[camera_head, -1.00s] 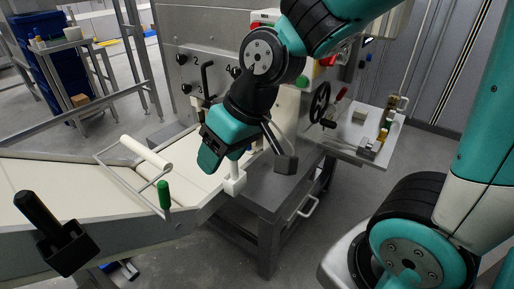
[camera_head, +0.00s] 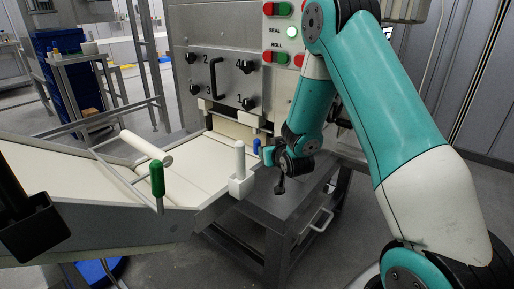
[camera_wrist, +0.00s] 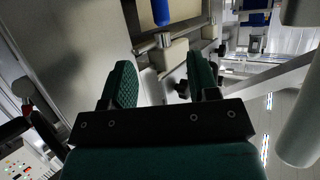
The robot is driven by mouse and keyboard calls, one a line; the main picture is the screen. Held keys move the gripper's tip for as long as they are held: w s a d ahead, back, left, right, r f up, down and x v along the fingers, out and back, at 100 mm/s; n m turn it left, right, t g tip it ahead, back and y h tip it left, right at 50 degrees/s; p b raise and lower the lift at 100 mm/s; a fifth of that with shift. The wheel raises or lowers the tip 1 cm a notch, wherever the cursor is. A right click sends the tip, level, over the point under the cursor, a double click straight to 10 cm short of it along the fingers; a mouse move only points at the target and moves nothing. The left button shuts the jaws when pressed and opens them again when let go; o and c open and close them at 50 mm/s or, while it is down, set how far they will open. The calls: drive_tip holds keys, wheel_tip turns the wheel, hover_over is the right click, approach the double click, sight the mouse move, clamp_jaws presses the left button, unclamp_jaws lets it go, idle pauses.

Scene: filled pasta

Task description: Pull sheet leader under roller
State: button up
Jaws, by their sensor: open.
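The white roller (camera_head: 146,146) lies across the cream belt on a thin metal frame with a green upright handle (camera_head: 157,180). A cream sheet surface (camera_head: 200,150) runs from the machine's slot along the belt; I cannot clearly tell the sheet leader from the belt. My gripper (camera_head: 272,172) is at the right of the slot, beside a blue handle (camera_head: 257,146), well apart from the white roller. In the wrist view its green-padded jaws (camera_wrist: 158,72) are apart with nothing between them. The blue handle (camera_wrist: 160,12) on a metal bar lies beyond the jaws.
A white post on a block (camera_head: 240,172) stands at the belt's right edge, left of my gripper. The machine's grey panel (camera_head: 222,85) with numbered knobs rises behind. A grey table (camera_head: 275,205) stands below my gripper. A blue crate stack (camera_head: 62,75) is far left.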

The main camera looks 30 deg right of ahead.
sight(257, 154)
drive_tip(key=b+x, duration=0.1)
drive_tip(key=x, duration=1.4)
drive_tip(key=shift+w+f, duration=0.1)
